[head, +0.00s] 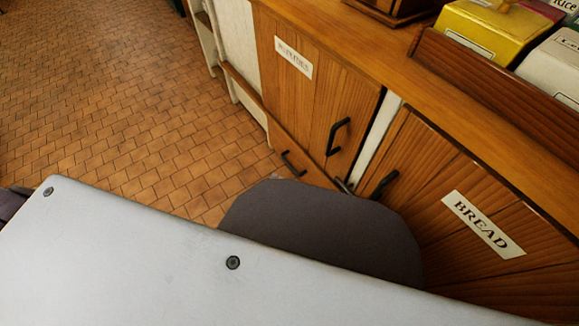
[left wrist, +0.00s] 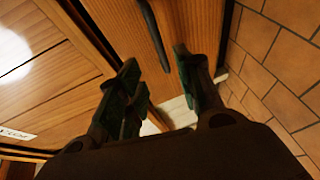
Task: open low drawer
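The low drawer (head: 318,176) is a wooden front under the labelled cabinet door, close to the floor, partly hidden by my own arm in the head view. Its black bar handle (head: 291,164) shows there. In the left wrist view, the drawer front (left wrist: 195,22) has its dark handle (left wrist: 154,35) running between the fingers of my left gripper (left wrist: 156,62). The fingers are apart, one on each side of the handle's lower end, and I see no clear grip on it. The drawer looks closed. My right gripper is not in view.
The upper door (head: 318,85) has a black handle and a white label. A BREAD door (head: 470,200) with a black handle stands to the right. The counter (head: 400,65) above holds boxes behind a wooden rail. The tiled floor (head: 110,100) at left is clear.

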